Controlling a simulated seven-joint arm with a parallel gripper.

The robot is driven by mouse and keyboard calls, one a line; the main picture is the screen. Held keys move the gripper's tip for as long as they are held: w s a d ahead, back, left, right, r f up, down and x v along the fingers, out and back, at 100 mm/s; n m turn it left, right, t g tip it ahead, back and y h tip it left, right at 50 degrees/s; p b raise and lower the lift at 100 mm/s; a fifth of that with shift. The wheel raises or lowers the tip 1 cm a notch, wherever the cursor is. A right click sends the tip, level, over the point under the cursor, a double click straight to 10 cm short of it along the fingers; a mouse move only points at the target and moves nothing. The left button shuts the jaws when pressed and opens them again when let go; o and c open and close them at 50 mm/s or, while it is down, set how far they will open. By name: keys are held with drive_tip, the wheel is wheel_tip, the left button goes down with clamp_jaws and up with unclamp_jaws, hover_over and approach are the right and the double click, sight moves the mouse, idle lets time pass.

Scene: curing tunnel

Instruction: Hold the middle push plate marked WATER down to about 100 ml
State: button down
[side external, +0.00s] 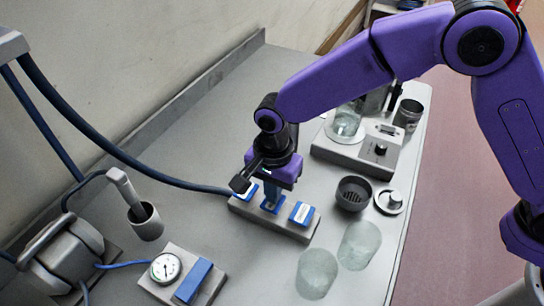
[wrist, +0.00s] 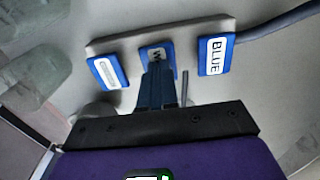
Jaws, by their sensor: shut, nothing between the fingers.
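The grey bar (side external: 240,210) carries three blue push plates in a row. The middle push plate (side external: 265,206) is mostly covered by my gripper (side external: 271,198); in the wrist view, the middle plate (wrist: 156,52) shows a "W" just beyond my gripper's fingertips (wrist: 158,70). My gripper is shut and empty, pointing down at this plate; the fingertips look on or just above it, and I cannot tell whether it is pressed. The plate marked BLUE (wrist: 213,56) is to the right, and another labelled plate (wrist: 106,72) is to the left.
A cup with a dark inside (side external: 147,224) is at a spout (side external: 124,188) on the left; its level is unreadable. A dial gauge (side external: 166,267) sits in front. Clear glasses (side external: 359,245), a dark strainer-like cup (side external: 353,194) and a grey scale-like device (side external: 357,155) stand right.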

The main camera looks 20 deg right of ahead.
wheel_tip(320, 180, up, 12)
drive_tip(key=shift+w+a+r, duration=0.15)
idle(1.8)
idle(0.4)
drive_tip(key=s+d+n, duration=0.7)
drive_tip(key=d, duration=0.5)
drive_tip(key=s+d+n, duration=0.7)
drive_tip(key=d, duration=0.4)
drive_tip(key=s+d+n, duration=0.7)
drive_tip(key=s+d, duration=0.1)
drive_tip(key=d, duration=0.4)
drive_tip(key=shift+d+f+n, duration=0.3)
drive_tip(key=shift+f, duration=0.1)
